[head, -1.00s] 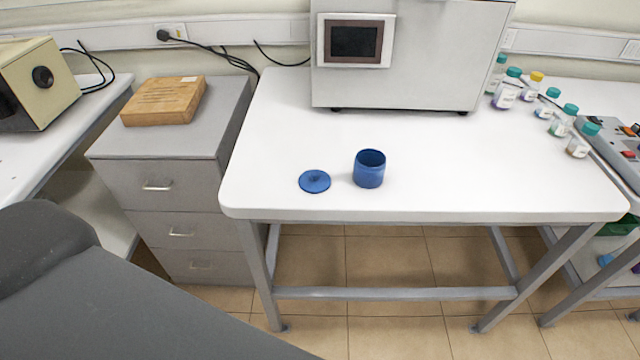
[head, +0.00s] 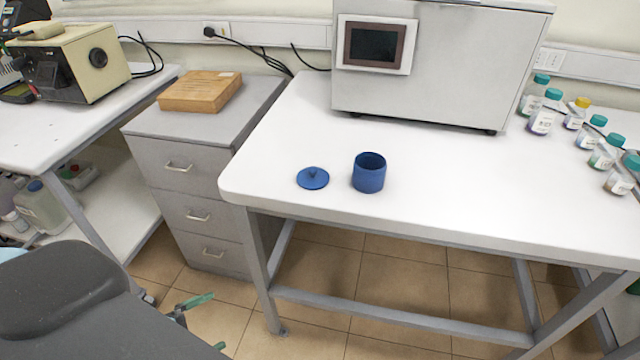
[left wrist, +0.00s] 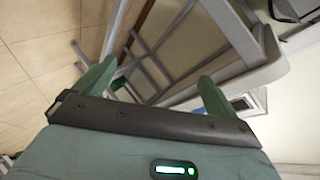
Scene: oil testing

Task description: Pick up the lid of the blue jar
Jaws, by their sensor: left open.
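The blue lid (head: 313,178) lies flat on the white table, knob up, near its front left corner. The open blue jar (head: 369,173) stands upright just to the right of the lid, apart from it. My left gripper (head: 196,325) is low in front of the table, beside the drawer cabinet, well short of the lid. Its green fingers also show in the left wrist view (left wrist: 152,85), spread apart with nothing between them. My right gripper is not in view.
The white table (head: 450,190) has free room around the lid and jar. A large grey machine (head: 470,65) stands behind them. Several small bottles (head: 543,118) stand at the right. A grey drawer cabinet (head: 185,160) with a wooden block (head: 200,92) stands left.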

